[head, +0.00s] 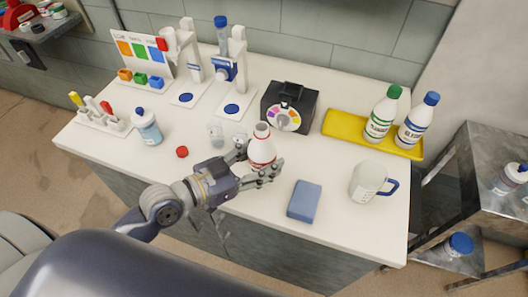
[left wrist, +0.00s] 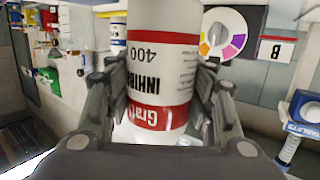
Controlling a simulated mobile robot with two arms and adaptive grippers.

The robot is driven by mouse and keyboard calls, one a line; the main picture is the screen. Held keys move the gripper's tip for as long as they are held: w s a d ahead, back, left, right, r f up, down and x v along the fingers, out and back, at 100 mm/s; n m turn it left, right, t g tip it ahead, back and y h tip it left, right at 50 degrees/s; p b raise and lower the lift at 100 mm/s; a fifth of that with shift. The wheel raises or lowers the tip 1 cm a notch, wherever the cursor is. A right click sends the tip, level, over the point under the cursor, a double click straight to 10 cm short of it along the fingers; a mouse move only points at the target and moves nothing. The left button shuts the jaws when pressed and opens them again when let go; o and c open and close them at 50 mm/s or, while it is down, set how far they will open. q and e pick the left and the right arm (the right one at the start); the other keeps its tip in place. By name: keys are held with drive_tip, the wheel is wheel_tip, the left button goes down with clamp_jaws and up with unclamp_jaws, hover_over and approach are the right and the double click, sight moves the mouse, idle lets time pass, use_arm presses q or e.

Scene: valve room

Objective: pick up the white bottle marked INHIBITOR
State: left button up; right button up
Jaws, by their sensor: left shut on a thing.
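The white bottle with red bands (head: 262,146) stands roughly upright between the fingers of my left gripper (head: 260,166), near the middle of the white table. Its neck shows with no cap on it. In the left wrist view the bottle (left wrist: 162,60) fills the middle, and its label reads INHIBITOR upside down. The fingers of my left gripper (left wrist: 160,90) are shut on its two sides. Whether its base touches the table is hidden by the gripper. A loose red cap (head: 182,152) lies on the table to the left. My right gripper is not in view.
A blue block (head: 304,201) and a mug (head: 368,182) are to the right. A black box with a colour dial (head: 289,108) stands behind. A yellow tray (head: 343,126) holds two bottles. A clear glass (head: 216,134) and a blue-capped bottle (head: 147,127) are left.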

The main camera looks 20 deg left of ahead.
use_arm(q)
drive_tip(key=s+d+r+p, duration=0.1)
drive_tip(key=s, duration=1.1)
drive_tip(key=shift+s+d+r, duration=0.15)
drive_tip(key=shift+s+d, duration=0.15)
drive_tip(key=shift+s, duration=0.05)
